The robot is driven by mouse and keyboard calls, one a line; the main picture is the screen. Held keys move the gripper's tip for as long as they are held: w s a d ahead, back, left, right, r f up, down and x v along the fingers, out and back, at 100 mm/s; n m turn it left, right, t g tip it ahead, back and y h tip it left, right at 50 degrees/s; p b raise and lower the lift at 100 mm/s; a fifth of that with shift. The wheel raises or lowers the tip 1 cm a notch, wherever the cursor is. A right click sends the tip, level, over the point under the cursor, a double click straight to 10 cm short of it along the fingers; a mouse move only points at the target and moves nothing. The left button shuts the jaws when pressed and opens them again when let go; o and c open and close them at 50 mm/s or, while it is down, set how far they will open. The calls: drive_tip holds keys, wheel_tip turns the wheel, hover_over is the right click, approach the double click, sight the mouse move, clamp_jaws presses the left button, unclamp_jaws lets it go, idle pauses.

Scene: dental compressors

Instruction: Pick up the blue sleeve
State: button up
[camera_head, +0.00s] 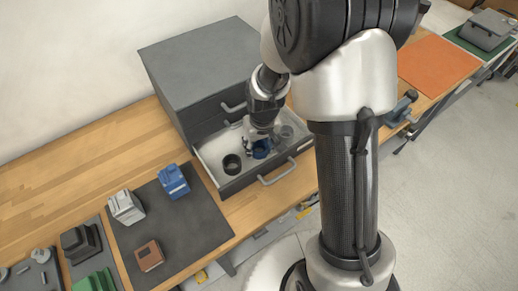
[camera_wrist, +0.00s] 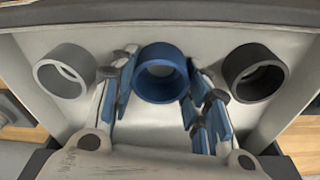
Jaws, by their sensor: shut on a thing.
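The blue sleeve (camera_wrist: 160,88) is a short open ring in the open drawer, in the middle of the wrist view. In the head view the blue sleeve (camera_head: 261,149) shows partly behind my gripper (camera_head: 256,143). My gripper (camera_wrist: 160,85) has one finger on each side of the blue sleeve and is shut on it. I cannot tell whether the sleeve touches the drawer floor. A grey sleeve (camera_wrist: 64,72) lies to its left and a black sleeve (camera_wrist: 256,73) to its right in the wrist view.
The drawer (camera_head: 208,172) is pulled out of a grey cabinet (camera_head: 200,65), and its walls surround the sleeves. A dark mat (camera_head: 185,225) on the wooden bench holds a blue block (camera_head: 173,181), a white block (camera_head: 126,207) and a brown block (camera_head: 149,256). An orange mat (camera_head: 437,64) lies at the right.

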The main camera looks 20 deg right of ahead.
drive_tip(key=c, duration=0.4)
drive_tip(key=shift+r, duration=0.1)
drive_tip(key=shift+c, duration=0.2)
